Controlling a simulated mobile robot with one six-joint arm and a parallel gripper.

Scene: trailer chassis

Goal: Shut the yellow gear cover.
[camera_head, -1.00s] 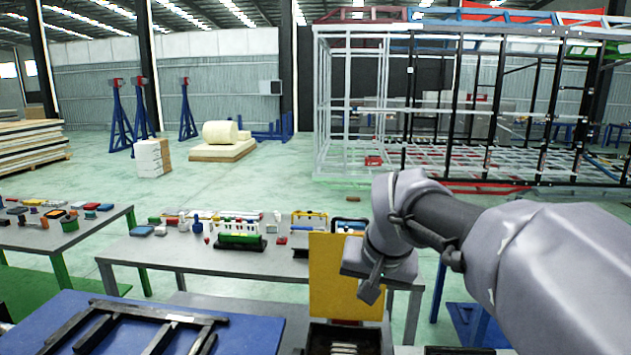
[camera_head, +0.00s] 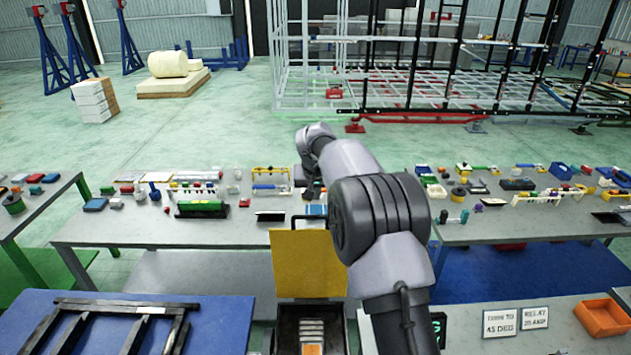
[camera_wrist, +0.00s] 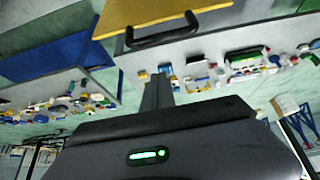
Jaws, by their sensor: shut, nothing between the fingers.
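The yellow gear cover (camera_head: 300,265) stands upright and open on a dark box (camera_head: 285,325) at the front centre. Stacked pale parts show inside the box. In the wrist view the yellow cover (camera_wrist: 150,12) is at the top, upside down, with a black handle (camera_wrist: 163,31) along its edge. My gripper (camera_wrist: 157,80) is shut and empty, just below the handle in that picture and apart from it. In the head view my arm reaches out past the cover, and my gripper (camera_head: 314,192) is small and partly hidden beyond the cover's top edge.
A grey table (camera_head: 130,228) with several small parts stands behind the cover; another (camera_head: 480,233) stands to the right. A blue surface (camera_head: 60,325) with a black frame lies at left. An orange bin (camera_head: 603,317) and two signs are at front right.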

